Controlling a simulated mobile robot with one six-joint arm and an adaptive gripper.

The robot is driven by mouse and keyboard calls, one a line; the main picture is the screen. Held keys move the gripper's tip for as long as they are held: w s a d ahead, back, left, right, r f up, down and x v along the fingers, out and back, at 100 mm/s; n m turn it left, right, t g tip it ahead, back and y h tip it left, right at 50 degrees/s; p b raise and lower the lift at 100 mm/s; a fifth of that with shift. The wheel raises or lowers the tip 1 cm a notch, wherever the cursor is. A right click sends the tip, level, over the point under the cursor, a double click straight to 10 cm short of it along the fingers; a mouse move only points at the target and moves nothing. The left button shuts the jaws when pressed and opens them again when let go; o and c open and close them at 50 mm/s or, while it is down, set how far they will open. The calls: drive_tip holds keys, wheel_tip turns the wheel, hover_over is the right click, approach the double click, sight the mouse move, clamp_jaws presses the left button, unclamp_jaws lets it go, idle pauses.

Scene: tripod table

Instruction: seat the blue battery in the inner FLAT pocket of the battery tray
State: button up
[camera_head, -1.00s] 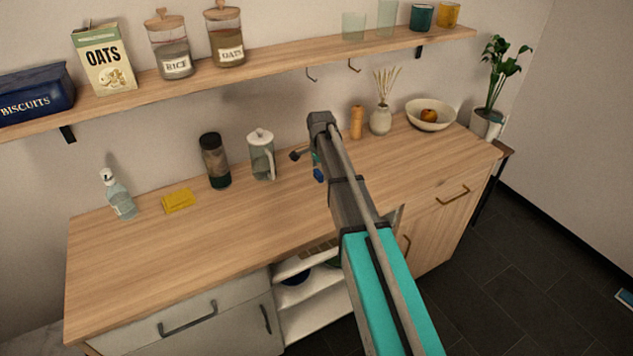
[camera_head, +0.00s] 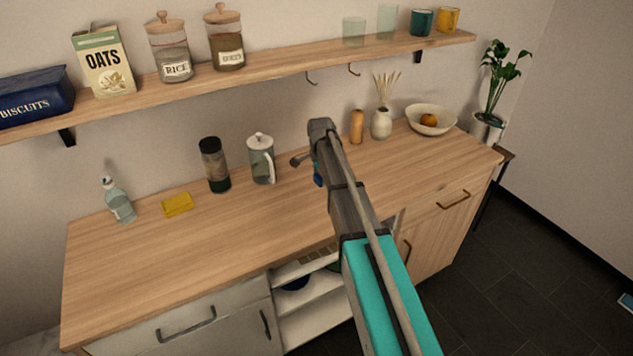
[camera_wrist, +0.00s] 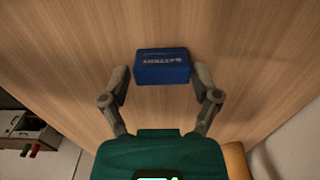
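The blue battery (camera_wrist: 162,68) lies between my gripper's fingertips (camera_wrist: 161,73) in the wrist view, its lettering upside down. The fingers are spread, one on each side of it. A thin gap shows at the left finger; the right finger is very close, and I cannot tell whether it touches. In the head view only a bit of blue (camera_head: 318,180) shows below my gripper (camera_head: 312,160), over the wooden counter. A grey-brown holder (camera_wrist: 28,130) with red and green pieces shows at the wrist view's lower left; I cannot tell whether it is the battery tray. No FLAT pocket is readable.
The counter (camera_head: 190,250) is largely clear to the left. A glass press (camera_head: 262,160), dark jar (camera_head: 214,165) and yellow sponge (camera_head: 177,204) stand along the back. A wooden mill (camera_head: 357,127) and vase (camera_head: 381,124) are just behind my gripper. The wall shelf (camera_head: 280,75) hangs above.

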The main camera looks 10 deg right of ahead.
drive_tip(key=c, duration=0.7)
drive_tip(key=shift+c, duration=0.2)
drive_tip(key=shift+r, duration=0.1)
wheel_tip(320, 180, up, 3)
drive_tip(key=p, duration=0.3)
drive_tip(key=s+r+p, duration=0.9)
drive_tip(key=s+p, duration=0.1)
drive_tip(key=s, duration=0.4)
drive_tip(key=shift+r, duration=0.4)
drive_tip(key=shift+a, duration=0.1)
